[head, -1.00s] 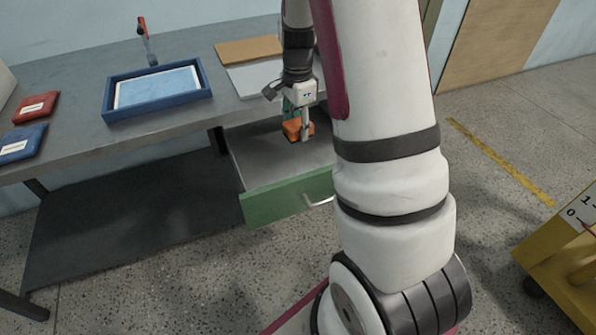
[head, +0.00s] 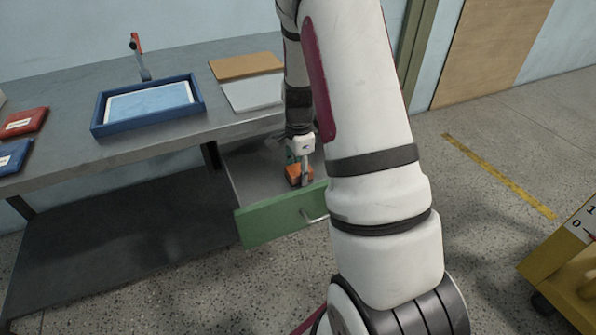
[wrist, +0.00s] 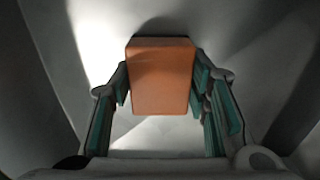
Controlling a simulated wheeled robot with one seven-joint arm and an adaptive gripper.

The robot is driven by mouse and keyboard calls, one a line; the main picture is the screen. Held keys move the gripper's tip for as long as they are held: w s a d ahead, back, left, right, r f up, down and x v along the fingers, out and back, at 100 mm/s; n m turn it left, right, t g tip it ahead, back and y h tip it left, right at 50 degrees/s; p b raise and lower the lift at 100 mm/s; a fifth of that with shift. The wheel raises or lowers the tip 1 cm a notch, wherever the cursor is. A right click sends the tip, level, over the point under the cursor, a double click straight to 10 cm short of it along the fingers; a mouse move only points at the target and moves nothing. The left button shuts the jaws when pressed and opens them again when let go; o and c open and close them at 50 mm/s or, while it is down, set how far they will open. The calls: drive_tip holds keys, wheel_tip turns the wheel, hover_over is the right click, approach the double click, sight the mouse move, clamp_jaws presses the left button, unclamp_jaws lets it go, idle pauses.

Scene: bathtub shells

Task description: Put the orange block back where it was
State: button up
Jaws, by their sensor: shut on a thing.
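The orange block (head: 297,172) is inside the open green-fronted drawer (head: 283,216) under the workbench. My gripper (head: 299,177) reaches down into the drawer and is shut on the block. In the wrist view the block (wrist: 161,76) sits between the two teal-padded fingers (wrist: 162,92), with grey drawer surfaces around it. The block is low in the drawer; I cannot tell whether it touches the drawer floor. My arm hides the right part of the drawer.
The bench top (head: 70,110) holds a blue tray (head: 103,128), a brown board (head: 245,66), a grey-white sheet (head: 253,93) and red (head: 22,122) and blue (head: 12,157) packets. A yellow cart (head: 555,245) stands at the right. Floor between is clear.

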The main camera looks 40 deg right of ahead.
drive_tip(key=shift+f, duration=0.1)
drive_tip(key=o, duration=1)
